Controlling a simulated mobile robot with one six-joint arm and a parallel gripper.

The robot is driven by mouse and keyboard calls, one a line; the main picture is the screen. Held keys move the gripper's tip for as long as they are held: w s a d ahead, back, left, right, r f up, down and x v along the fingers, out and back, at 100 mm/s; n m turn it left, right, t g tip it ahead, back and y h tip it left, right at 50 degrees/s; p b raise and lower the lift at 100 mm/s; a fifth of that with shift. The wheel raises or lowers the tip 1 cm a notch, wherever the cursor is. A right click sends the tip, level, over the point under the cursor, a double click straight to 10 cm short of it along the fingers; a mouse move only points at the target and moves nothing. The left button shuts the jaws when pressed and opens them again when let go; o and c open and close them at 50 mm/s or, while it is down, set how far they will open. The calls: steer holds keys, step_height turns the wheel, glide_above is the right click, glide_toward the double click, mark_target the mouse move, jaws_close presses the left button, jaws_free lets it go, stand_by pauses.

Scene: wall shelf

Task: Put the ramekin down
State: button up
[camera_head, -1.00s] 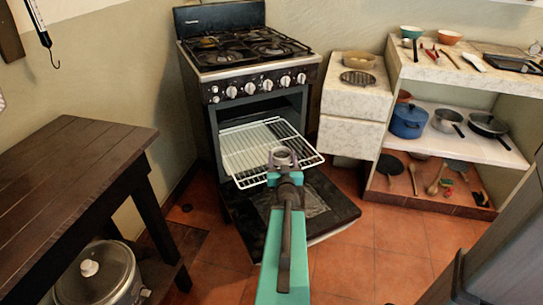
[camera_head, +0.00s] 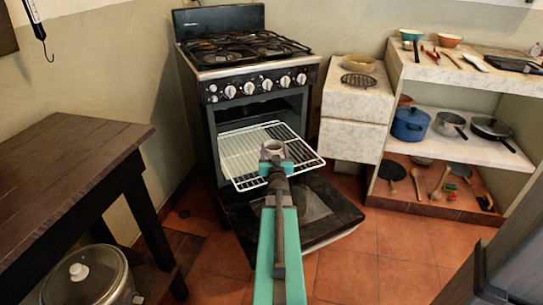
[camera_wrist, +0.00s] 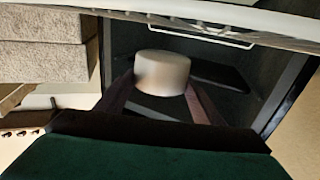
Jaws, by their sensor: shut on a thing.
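The ramekin (camera_head: 272,146) is a small pale grey round dish. My gripper (camera_head: 274,156) is shut on it, and the ramekin appears over the white wire oven rack (camera_head: 242,169) in the head view. The rack is pulled out of the open oven above its lowered door. In the wrist view the ramekin (camera_wrist: 162,72) sits between the two dark fingers. Whether it touches the rack or hangs above it, I cannot tell.
The stove (camera_head: 255,90) stands behind the rack, its oven door (camera_head: 330,222) lowered. A dark wooden table (camera_head: 70,165) is at left, with a lidded cooker (camera_head: 95,280) below. Marble shelves (camera_head: 465,150) with pots and bowls are at right. Bare rack shows around the gripper.

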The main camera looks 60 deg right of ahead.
mark_target(271, 148)
steer(key=shift+w+d+f, duration=0.1)
steer(key=shift+w+d, duration=0.7)
steer(key=shift+w, duration=0.3)
steer(key=shift+f+b, duration=0.85)
steer(key=shift+f, duration=0.9)
steer(key=shift+f, duration=0.2)
steer(key=o, duration=1.2)
steer(key=shift+s+a+r, duration=0.1)
steer(key=shift+r, duration=0.15)
steer(key=p+v, duration=0.3)
steer(key=v, duration=0.6)
steer(key=shift+a, duration=0.15)
